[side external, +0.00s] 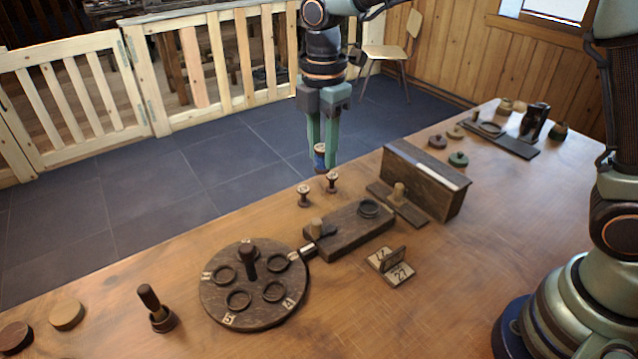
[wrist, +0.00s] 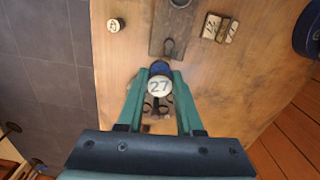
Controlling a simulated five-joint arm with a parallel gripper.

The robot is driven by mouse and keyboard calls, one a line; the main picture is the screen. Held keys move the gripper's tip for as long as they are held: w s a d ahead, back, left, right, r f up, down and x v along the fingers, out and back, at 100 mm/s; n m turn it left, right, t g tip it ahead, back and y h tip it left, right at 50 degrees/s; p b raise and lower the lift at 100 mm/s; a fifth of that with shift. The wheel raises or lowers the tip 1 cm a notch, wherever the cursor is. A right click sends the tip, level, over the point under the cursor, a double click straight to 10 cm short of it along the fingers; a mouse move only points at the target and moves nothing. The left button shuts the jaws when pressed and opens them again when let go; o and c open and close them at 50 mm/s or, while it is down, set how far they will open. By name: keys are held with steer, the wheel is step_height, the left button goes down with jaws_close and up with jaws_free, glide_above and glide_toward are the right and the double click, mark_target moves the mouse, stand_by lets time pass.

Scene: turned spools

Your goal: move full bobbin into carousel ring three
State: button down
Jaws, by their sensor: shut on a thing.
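My gripper (side external: 322,150) is shut on a bobbin wound in blue (side external: 319,158), held upright in the air near the table's far edge. In the wrist view the bobbin (wrist: 160,80) sits between the green fingertips, its pale top marked 27. The round dark carousel (side external: 254,285) lies on the table at lower left of the gripper, with a knobbed central post (side external: 249,258) and several raised rings. The rings in view look empty. Its pale number tags are small; 4 and 5 seem readable at the front, but I cannot surely read the others.
Two bare-looking spools (side external: 304,196) (side external: 332,181) stand below my gripper. A long dark box (side external: 425,178) stands to the right. A card stand (side external: 390,267) shows 27.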

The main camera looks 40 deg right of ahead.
steer(key=s+a+f+n, duration=0.25)
steer(key=a+f, duration=0.55)
steer(key=a, duration=0.4)
steer(key=shift+n, duration=0.25)
steer(key=shift+w+d+f, duration=0.1)
steer(key=shift+f, duration=1.4)
steer(key=shift+w+d+f, duration=0.1)
steer(key=shift+f, duration=1.4)
steer(key=shift+f, duration=0.75)
steer(key=shift+c, duration=2.4)
jaws_free()
step_height(320, 180, up, 8)
steer(key=shift+r, duration=0.25)
